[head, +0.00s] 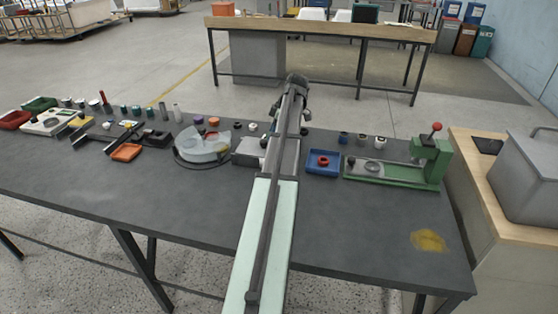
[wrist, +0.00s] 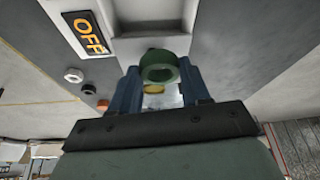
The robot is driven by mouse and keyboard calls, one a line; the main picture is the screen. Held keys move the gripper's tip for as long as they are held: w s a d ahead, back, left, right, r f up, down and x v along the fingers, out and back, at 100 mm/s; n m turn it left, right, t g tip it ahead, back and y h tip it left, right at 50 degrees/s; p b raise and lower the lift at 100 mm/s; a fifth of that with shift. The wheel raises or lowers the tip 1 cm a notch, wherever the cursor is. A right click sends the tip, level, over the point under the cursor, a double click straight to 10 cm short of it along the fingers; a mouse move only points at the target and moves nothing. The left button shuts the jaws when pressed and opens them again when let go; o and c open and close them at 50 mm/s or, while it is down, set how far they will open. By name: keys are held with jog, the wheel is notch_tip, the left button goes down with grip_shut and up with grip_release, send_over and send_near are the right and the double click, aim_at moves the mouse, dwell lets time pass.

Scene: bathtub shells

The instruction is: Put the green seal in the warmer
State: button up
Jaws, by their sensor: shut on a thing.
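The green seal (wrist: 160,66) is a dark green ring held between the blue fingers of my gripper (wrist: 160,74) in the wrist view. The gripper is shut on it. The warmer appears to be the pale grey box with an orange "OFF" display (wrist: 88,34) beyond the seal in the wrist view. In the head view a grey box (head: 250,151) stands on the bench, partly hidden behind my arm. My gripper and the seal are hidden or too small to tell there. I cannot tell whether the seal touches the box.
A blue tray (head: 323,170) and a green press with a red knob (head: 432,160) are right of my arm. A round grey-white device (head: 203,148) and an orange tray (head: 127,152) are left. Several small rings and cylinders line the bench's back. The bench front (head: 370,245) is mostly clear.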

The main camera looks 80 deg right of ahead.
jog(key=shift+s+d+f, duration=0.1)
jog(key=shift+s+f, duration=0.3)
jog(key=shift+f, duration=1.25)
jog(key=shift+s+d+f, duration=0.15)
jog(key=shift+s+f, duration=0.25)
jog(key=shift+f, duration=1.2)
jog(key=shift+s+d+f, duration=0.1)
jog(key=shift+s+f, duration=0.3)
jog(key=shift+f, duration=1.25)
jog(key=shift+f, duration=0.15)
jog(key=o, duration=0.7)
jog(key=shift+o, duration=0.2)
jog(key=v, duration=1.2)
jog(key=shift+d, duration=0.1)
